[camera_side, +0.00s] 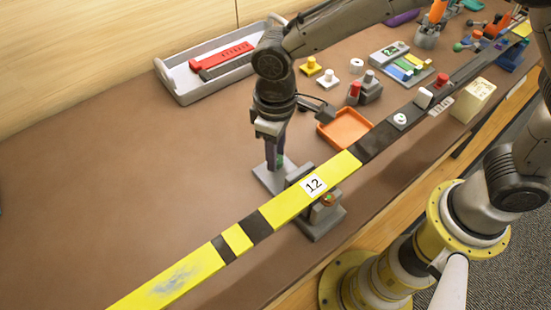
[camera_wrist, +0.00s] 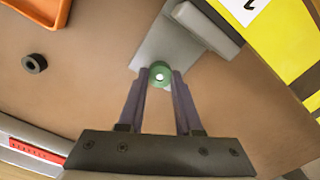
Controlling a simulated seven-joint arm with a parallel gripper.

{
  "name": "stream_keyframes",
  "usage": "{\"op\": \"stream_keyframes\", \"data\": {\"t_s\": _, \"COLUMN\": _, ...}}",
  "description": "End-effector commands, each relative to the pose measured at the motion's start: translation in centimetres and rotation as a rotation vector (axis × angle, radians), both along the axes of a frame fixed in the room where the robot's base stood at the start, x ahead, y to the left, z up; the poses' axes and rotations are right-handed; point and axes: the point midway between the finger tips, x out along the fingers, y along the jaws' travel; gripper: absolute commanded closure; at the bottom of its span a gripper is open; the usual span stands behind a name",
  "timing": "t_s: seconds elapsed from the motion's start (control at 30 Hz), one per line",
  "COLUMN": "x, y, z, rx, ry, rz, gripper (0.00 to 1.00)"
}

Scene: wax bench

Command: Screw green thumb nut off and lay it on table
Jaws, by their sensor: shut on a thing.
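The green thumb nut (camera_wrist: 160,72) sits between my fingertips in the wrist view, with a pale round stud end showing at its centre. My gripper (camera_wrist: 160,82) is shut on the nut, one purple-grey finger on each side. In the side view my gripper (camera_side: 274,163) points down over a grey metal plate (camera_side: 262,180), and only a bit of green shows between the fingers. The plate also shows under the nut in the wrist view (camera_wrist: 170,42). The nut's thread is hidden, so I cannot tell how far it is screwed on.
A yellow and black bar (camera_side: 290,205) labelled 12 runs close beside the plate. An orange tray (camera_side: 343,140) lies behind to the right. A grey tray (camera_side: 190,95) with red and dark bars stands at the back. The brown table (camera_side: 120,180) is clear on the left.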

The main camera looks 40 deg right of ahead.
Motion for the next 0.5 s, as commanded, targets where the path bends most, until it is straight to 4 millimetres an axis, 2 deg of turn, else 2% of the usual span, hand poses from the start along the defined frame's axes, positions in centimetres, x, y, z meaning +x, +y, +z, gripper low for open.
{"op": "stream_keyframes", "data": {"t_s": 0.5, "x": 0.04, "y": 0.03, "z": 0.97, "rx": 0.001, "ry": -0.002, "rz": 0.012, "gripper": 0.98}}
